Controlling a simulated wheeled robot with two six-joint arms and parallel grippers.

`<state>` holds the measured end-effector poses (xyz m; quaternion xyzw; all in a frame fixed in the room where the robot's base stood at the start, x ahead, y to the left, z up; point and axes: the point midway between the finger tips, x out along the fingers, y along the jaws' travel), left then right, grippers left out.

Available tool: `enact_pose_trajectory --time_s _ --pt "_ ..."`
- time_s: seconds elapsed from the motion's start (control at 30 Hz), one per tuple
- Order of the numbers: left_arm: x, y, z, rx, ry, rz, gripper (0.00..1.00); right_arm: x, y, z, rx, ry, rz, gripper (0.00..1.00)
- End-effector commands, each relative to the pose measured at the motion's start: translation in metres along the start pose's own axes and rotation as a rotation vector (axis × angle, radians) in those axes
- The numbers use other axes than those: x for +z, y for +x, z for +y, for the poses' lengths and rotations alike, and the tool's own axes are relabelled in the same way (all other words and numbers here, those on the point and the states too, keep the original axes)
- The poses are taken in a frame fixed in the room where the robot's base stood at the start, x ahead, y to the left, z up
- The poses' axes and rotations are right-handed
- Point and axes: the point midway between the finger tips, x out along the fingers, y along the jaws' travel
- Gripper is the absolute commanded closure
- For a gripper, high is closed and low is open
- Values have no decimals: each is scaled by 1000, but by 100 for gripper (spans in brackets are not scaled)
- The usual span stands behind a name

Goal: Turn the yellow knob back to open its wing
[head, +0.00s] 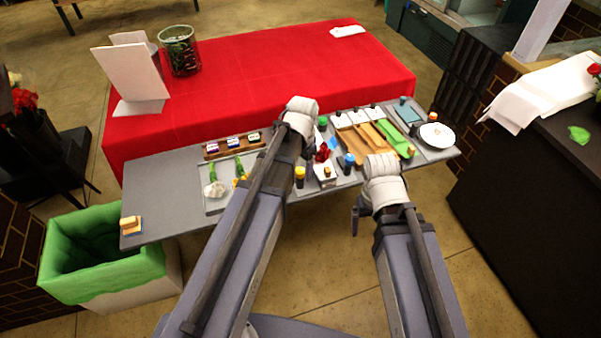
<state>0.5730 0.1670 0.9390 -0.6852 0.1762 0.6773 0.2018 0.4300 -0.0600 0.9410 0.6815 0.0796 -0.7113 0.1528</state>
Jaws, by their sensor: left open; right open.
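A small upright knob with a yellow top and dark body (300,173) stands near the front edge of the grey table. A blue-topped one (349,161) is to its right, and a green-topped one (322,121) is farther back. Tan, orange and green panels (378,137) lie further right; which one is the yellow knob's wing I cannot tell. My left gripper (308,150) is open just behind the yellow knob, its fingers mostly hidden by the wrist. My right gripper (356,217) is open in front of the table edge, apart from everything.
A red-flowered piece (322,153) and a small white box (326,178) are close beside the yellow knob. A tray (215,205) with stems and a white flower is left. A white plate (435,136) is at the right end. A green-lined bin (100,285) stands front left.

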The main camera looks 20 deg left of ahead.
Motion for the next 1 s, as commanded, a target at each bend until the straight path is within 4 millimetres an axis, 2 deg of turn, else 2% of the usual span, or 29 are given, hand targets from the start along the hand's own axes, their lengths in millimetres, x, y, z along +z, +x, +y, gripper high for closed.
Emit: enact_pose_trajectory --time_s 0.23,0.83,1.0 --pt "0 0 0 0 0 0 32 0 0 0 0 0 0 6" --pt "0 0 0 0 0 0 99 0 0 0 0 0 0 6" --pt "0 0 0 0 0 0 100 0 0 0 0 0 0 6"
